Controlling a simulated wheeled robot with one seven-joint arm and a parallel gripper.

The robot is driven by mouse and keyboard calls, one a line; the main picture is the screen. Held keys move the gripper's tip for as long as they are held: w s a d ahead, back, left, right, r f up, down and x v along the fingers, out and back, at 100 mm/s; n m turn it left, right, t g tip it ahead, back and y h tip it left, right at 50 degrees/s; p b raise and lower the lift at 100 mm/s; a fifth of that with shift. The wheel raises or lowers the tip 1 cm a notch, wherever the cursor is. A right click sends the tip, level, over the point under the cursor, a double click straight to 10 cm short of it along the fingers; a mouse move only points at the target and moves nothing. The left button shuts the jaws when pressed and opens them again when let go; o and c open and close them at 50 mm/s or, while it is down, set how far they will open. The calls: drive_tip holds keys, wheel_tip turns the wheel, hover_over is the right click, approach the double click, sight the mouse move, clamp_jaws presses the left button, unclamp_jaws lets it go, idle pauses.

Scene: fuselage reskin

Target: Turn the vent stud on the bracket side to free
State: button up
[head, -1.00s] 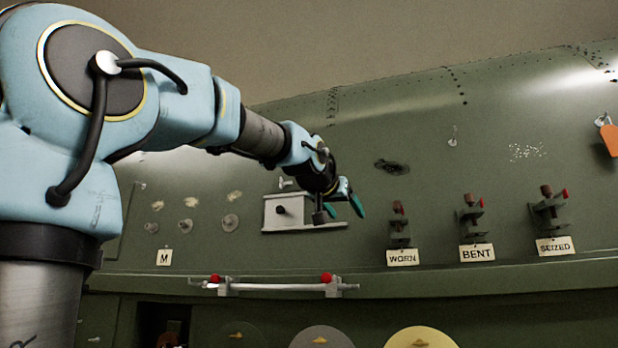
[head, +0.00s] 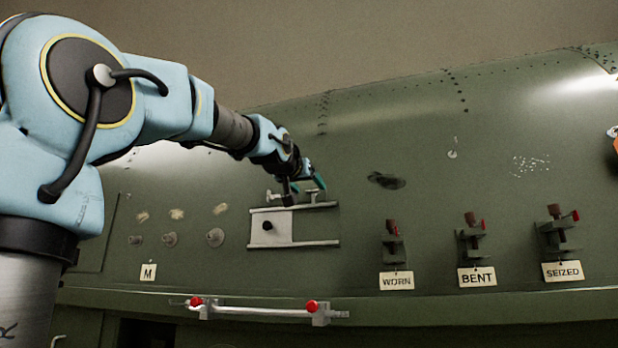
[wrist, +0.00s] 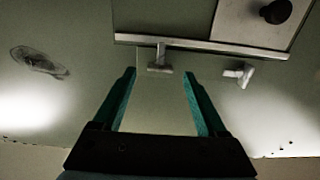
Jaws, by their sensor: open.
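Two small pale T-shaped studs stand by the upper rail of a vent frame (head: 315,243) on the green wall. The left stud (head: 268,196) and right stud (head: 312,197) show in the head view. The wrist view sees them from the opposite way up: one stud (wrist: 160,58) at the rail, centred beyond the fingertips, the other stud (wrist: 238,74) apart to the right. My gripper (head: 305,187) is just above the frame near the right stud. In the wrist view my gripper (wrist: 160,75) is open, with nothing between its teal fingers.
A white plate (head: 283,226) with a dark knob sits in the frame's left part. Clamps tagged WORN (head: 397,281), BENT (head: 477,277) and SEIZED (head: 563,272) are on the right. A rod with red knobs (head: 258,311) lies below.

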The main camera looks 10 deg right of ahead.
drive_tip(key=shift+p+x, duration=0.45)
drive_tip(key=shift+x, duration=0.4)
drive_tip(key=shift+c, duration=0.2)
clamp_jaws()
